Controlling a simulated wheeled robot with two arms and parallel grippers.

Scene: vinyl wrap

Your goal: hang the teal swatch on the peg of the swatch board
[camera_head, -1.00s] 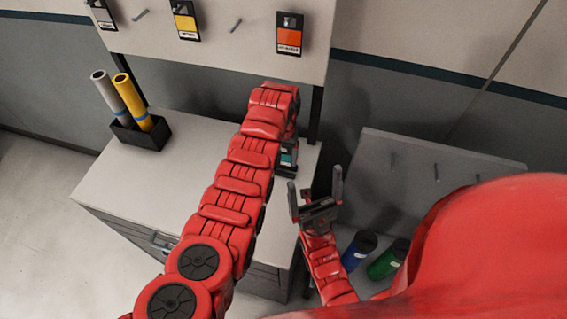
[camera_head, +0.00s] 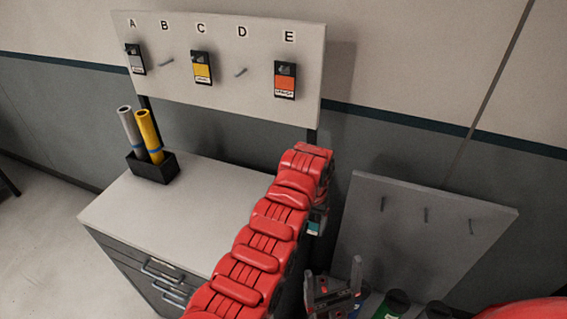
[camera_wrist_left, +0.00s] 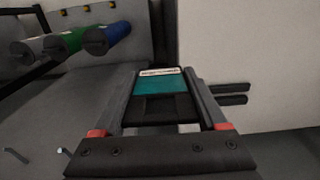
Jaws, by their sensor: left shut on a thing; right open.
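The teal swatch (camera_head: 317,221) is held by my left gripper (camera_head: 319,212), beside the right side of the cabinet and below the board. In the left wrist view the teal swatch (camera_wrist_left: 160,84) sits between the two fingers, with a white label strip at its far edge. The swatch board (camera_head: 225,97) stands above the cabinet, with positions lettered A to E. Pegs B (camera_head: 166,62) and D (camera_head: 240,72) are bare. A grey swatch (camera_head: 136,60) hangs at A, a yellow one (camera_head: 202,68) at C, an orange one (camera_head: 285,80) at E. My right gripper (camera_head: 333,280) is open and empty, low in the view.
A grey panel with bare pegs (camera_head: 410,240) leans at the right. Blue and green rolls (camera_wrist_left: 85,40) lie near it.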

